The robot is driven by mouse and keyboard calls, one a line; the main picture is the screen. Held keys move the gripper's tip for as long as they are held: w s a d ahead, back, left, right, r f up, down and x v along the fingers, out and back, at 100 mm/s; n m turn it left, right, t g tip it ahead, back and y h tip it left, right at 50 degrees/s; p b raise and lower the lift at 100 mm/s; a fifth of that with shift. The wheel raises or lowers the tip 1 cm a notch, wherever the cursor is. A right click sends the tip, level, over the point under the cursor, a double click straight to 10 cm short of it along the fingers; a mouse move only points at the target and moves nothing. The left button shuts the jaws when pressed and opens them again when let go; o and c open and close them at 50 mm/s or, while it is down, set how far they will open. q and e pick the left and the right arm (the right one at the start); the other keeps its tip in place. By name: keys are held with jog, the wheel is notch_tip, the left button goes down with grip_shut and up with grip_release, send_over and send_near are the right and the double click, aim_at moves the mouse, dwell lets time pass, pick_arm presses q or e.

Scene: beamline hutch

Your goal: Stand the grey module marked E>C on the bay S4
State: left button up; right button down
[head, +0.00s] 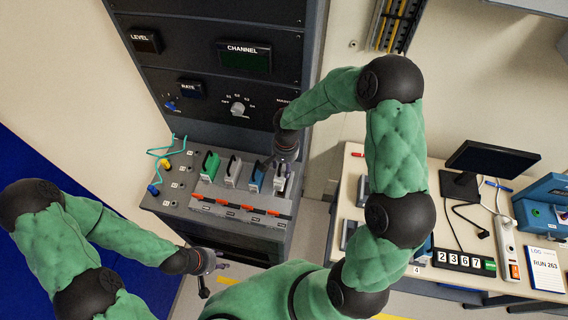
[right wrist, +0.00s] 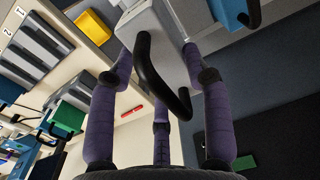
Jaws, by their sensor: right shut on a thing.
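My right gripper (head: 285,152) reaches down over the right end of the row on the grey console. It is shut on a grey module (head: 280,184) with a black handle; the same module (right wrist: 150,22) shows between the purple fingers in the right wrist view. The E>C marking is not readable. In the head view the module is at the rightmost place of the row, beside the blue module (head: 257,178). The bay labels are too small to read, and I cannot tell whether the module touches the console. My left gripper (head: 205,285) hangs low in front of the console, its fingers unclear.
A green module (head: 210,166) and a pale module (head: 232,170) stand left of the blue one. Several orange switches (head: 247,207) line the front. Green cable (head: 172,142) lies at the left. The right table (head: 480,225) carries a monitor (head: 490,158) and a log (head: 545,268).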

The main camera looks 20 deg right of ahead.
jog(key=shift+f+b, duration=1.55)
jog(key=shift+f, duration=1.6)
jog(key=shift+b, duration=0.45)
jog(key=shift+b, duration=0.35)
jog(key=shift+f+b, duration=0.5)
jog(key=shift+b, duration=0.15)
jog(key=shift+c, duration=2.3)
grip_release()
jog(key=shift+r, duration=0.15)
notch_tip(320, 180, up, 12)
jog(key=shift+f, duration=0.1)
